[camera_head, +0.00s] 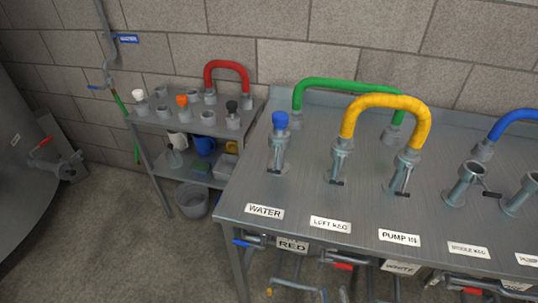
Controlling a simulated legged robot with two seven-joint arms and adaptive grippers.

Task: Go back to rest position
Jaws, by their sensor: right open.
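Neither of my grippers can be made out in the head view. The metal table (300,190) fills the right side, with upright pipe stubs and valves on it. A blue cap (280,121) sits on the stub behind the WATER label (264,212). A yellow hose (384,102) arches between the stubs behind the LEFT KEG (330,224) and PUMP (399,238) labels. A green hose (345,84) arches behind it. A blue hose (510,121) is cut off at the right edge.
A smaller side table (160,127) at the back left holds a red hose (226,68) and several fittings. A grey bucket (192,201) stands by it. A large steel tank (22,160) is at the left edge. The floor (120,245) between is clear.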

